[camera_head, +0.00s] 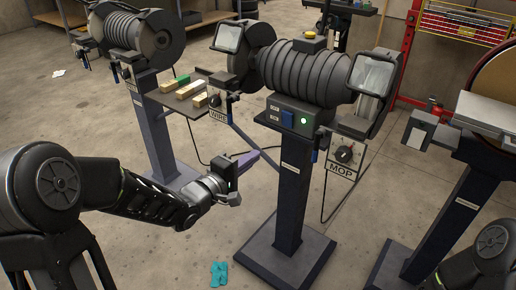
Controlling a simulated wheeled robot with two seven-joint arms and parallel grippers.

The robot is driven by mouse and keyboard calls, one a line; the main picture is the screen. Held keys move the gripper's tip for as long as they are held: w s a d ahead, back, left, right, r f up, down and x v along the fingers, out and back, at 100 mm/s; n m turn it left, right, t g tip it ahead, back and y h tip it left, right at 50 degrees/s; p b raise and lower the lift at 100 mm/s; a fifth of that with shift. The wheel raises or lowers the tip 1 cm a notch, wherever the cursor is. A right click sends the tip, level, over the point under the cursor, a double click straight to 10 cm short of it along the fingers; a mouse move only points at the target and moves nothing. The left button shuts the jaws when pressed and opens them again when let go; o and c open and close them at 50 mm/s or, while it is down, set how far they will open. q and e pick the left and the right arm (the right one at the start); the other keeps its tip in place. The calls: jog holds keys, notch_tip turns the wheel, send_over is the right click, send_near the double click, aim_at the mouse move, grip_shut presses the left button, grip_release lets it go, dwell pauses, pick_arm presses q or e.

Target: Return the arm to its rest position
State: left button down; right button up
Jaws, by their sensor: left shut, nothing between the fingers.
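My left arm comes in from the left and reaches toward the middle. Its gripper (232,192) is shut and empty, held above the floor to the left of the grinder pedestal (291,195). A gap appears to lie between the gripper and the pedestal, though the depth is hard to judge. Part of my right arm (492,245) shows at the lower right edge. My right gripper is out of view.
A bench grinder (305,70) with a lit green light and a "MOP" sign (341,168) tops the pedestal. Another grinder (130,30) and a tray of bars (188,95) stand behind left. A disc sander (485,115) stands right. Teal gloves (218,274) lie on the floor.

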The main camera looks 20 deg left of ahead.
pick_arm(q)
jog(key=s+d+f+m+g+y, duration=0.1)
jog(key=s+d+f+m+g, duration=0.25)
jog(key=f, duration=0.65)
jog(key=s+f+m+g+y, duration=0.1)
jog(key=s+f+m+g, duration=0.25)
jog(key=s+f, duration=0.5)
jog(key=s+d+f+m+g+y, duration=0.1)
jog(key=s+d+f+m+g, duration=0.25)
jog(key=f, duration=0.85)
jog(key=s+d+f+m+g, duration=0.15)
jog(key=s+f, duration=0.25)
jog(key=s, duration=0.4)
jog(key=s+d+f+g, duration=0.3)
jog(key=s+f, duration=0.1)
jog(key=s, duration=0.3)
notch_tip(320, 180, up, 15)
jog(key=s+p, duration=0.1)
jog(key=p, duration=1.4)
jog(key=shift+s+d+f+h, duration=0.15)
jog(key=shift+h, duration=0.25)
